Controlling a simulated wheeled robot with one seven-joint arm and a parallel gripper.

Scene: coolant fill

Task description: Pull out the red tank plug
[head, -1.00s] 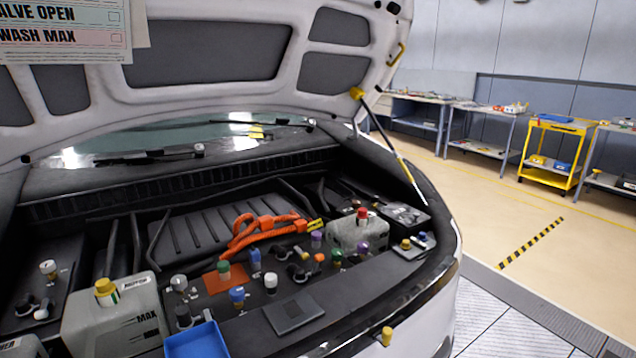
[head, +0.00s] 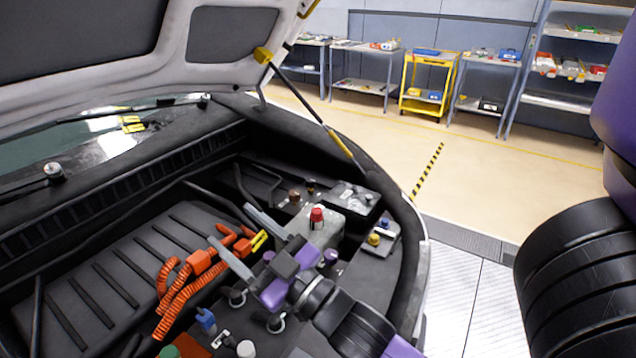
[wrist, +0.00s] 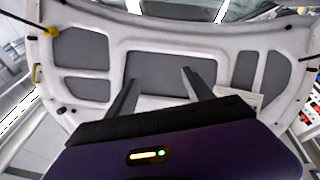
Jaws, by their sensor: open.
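The red tank plug (head: 317,214) stands upright on top of a grey tank (head: 328,232) at the right side of the engine bay. My gripper (head: 230,224) is over the bay, to the left of the plug, with its two grey fingers spread and nothing between them. Its fingers point up and left in the head view, away from the plug. The gripper body hides part of the tank's front left and nearby caps. In the wrist view my gripper (wrist: 159,78) is also open and empty, facing the underside of the raised hood (wrist: 160,72); the plug is not visible there.
Orange ribbed hoses (head: 178,290) lie left of my gripper. A black box (head: 352,196) and a small block with yellow and blue caps (head: 380,238) stand right of the tank. A hood strut (head: 300,100) rises behind. Shelves and a yellow cart (head: 428,85) are far off.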

